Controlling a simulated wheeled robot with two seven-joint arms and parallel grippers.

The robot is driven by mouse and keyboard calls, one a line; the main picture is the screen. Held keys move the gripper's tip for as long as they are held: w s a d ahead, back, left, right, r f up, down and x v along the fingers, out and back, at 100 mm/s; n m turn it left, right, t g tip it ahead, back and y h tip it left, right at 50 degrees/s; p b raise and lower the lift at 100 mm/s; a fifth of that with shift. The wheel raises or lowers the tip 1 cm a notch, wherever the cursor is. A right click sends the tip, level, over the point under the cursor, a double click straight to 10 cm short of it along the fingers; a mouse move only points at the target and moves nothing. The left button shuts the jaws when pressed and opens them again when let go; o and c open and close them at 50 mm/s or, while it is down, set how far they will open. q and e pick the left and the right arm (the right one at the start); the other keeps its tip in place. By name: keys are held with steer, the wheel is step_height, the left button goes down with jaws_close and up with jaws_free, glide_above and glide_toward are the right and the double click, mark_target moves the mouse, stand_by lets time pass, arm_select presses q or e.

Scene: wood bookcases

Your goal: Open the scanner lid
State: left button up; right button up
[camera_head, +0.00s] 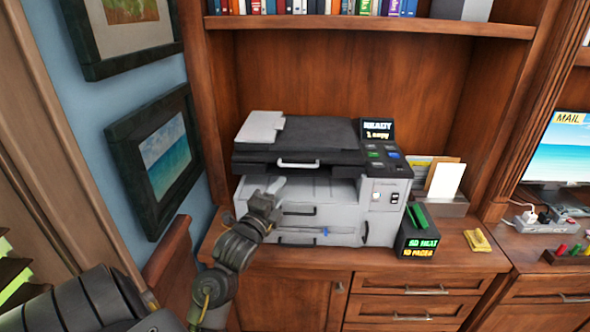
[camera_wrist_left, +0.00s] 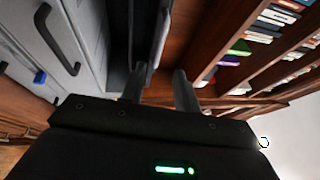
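The printer-scanner stands in the bookcase niche, with a light grey body (camera_head: 330,190) and a dark scanner lid (camera_head: 310,135) on top. The lid looks down, and a pale bar handle (camera_head: 298,163) sits on its front edge. My left gripper (camera_head: 277,186) is in front of the printer's left half, just below the handle and apart from it. In the left wrist view the gripper's fingers (camera_wrist_left: 162,78) are apart with nothing seen between them, and grey drawer fronts (camera_wrist_left: 60,40) show at the left. My right gripper is in neither view.
A lit display (camera_head: 377,131) and button panel are at the printer's right. A black box with green paper (camera_head: 418,238), a paper holder (camera_head: 445,205) and a yellow item (camera_head: 477,241) are on the counter. A book shelf (camera_head: 370,28) is above, with free room over the lid.

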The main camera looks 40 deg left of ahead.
arm_select(q)
steer(key=p+x, duration=0.2)
steer(key=x, duration=0.7)
steer(key=shift+w, duration=0.25)
steer(key=shift+a, duration=0.1)
steer(key=c, duration=0.7)
jaws_close()
